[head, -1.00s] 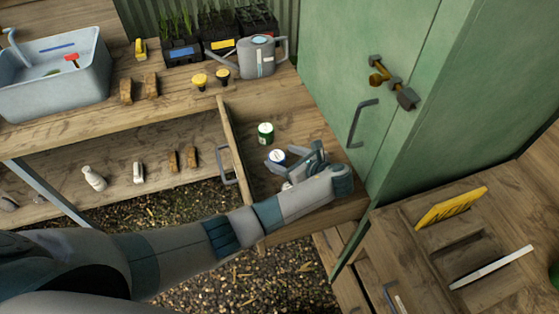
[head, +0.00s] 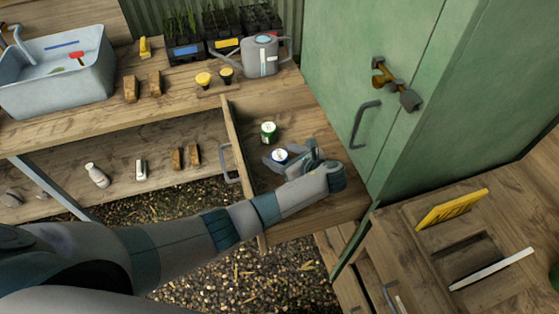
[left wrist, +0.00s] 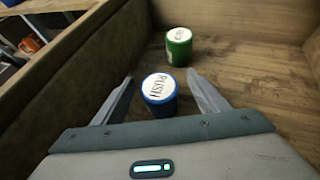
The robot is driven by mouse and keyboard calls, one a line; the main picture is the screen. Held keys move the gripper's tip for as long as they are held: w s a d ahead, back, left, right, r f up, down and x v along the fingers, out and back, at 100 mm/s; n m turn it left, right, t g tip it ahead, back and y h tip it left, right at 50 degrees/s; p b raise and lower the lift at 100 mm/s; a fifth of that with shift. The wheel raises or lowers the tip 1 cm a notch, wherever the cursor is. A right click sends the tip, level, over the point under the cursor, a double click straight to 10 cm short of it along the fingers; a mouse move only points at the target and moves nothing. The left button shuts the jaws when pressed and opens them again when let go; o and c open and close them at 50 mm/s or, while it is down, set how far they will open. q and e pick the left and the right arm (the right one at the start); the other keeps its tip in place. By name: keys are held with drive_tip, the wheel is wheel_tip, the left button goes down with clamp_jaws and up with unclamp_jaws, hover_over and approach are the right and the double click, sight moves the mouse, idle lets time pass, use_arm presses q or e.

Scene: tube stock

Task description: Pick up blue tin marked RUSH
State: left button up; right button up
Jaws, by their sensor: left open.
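The blue tin (left wrist: 160,94) has a white lid lettered RUSH and stands upright in the open wooden drawer. In the head view the blue tin (head: 280,156) is partly covered by my left gripper (head: 282,163). In the left wrist view my left gripper (left wrist: 163,92) is open, with one finger on each side of the blue tin. I cannot tell whether the fingers touch it. A green tin (head: 268,132) with a white lid stands farther back in the drawer; it also shows in the left wrist view (left wrist: 179,47). My right gripper is not in view.
The drawer (head: 231,133) is pulled out beside a green cabinet (head: 340,70). Its walls are close around my left gripper. A watering can (head: 260,56) and a sink (head: 60,85) stand on the bench. The drawer floor behind the green tin is bare.

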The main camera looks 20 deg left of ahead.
use_arm(q)
drive_tip(key=shift+p+x, duration=0.4)
drive_tip(key=shift+x, duration=1.9)
drive_tip(key=shift+s+f, duration=0.15)
drive_tip(key=c, duration=1.2)
drive_tip(key=shift+c, duration=0.2)
drive_tip(key=shift+r, duration=0.55)
wheel_tip(320, 180, up, 21)
drive_tip(key=b, duration=0.2)
wheel_tip(320, 180, up, 6)
hover_over(277, 152)
drive_tip(key=a, duration=0.2)
drive_tip(key=shift+w+d, duration=0.15)
drive_tip(key=shift+w, duration=0.25)
